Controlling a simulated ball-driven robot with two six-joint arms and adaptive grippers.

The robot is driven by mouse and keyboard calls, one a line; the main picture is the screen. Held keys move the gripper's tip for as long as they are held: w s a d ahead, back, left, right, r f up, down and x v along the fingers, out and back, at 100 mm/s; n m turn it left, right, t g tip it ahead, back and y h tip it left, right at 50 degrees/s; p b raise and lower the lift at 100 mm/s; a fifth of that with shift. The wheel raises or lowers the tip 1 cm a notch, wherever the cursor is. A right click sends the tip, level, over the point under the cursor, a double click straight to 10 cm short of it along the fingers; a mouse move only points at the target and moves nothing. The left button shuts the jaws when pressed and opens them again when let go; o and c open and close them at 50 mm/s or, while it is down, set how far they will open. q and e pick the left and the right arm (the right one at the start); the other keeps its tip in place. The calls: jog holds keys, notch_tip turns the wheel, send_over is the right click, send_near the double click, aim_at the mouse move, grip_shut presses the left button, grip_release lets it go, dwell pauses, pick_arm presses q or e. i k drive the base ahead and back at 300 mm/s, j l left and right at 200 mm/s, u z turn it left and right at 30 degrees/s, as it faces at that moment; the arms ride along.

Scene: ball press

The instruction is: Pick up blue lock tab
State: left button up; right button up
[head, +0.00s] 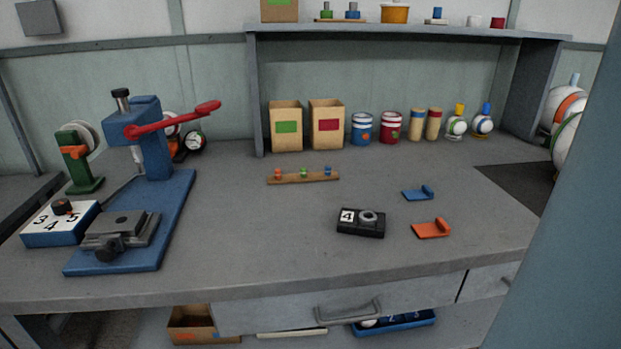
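The blue lock tab (417,194) lies flat on the right part of the grey workbench (255,230), with its small raised end to the right. An orange tab (432,229) of similar shape lies in front of it, apart from it. Neither of my grippers is in the head view, and nothing touches the blue tab.
A black block marked 4 (361,222) sits left of the tabs. A wooden strip with pegs (303,176) lies behind. A blue press with red lever (150,140) stands left. Boxes and cans line the back. A grey-blue post (575,230) covers the right side.

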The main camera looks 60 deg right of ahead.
aim_at(426, 192)
jog(key=z, duration=2.45)
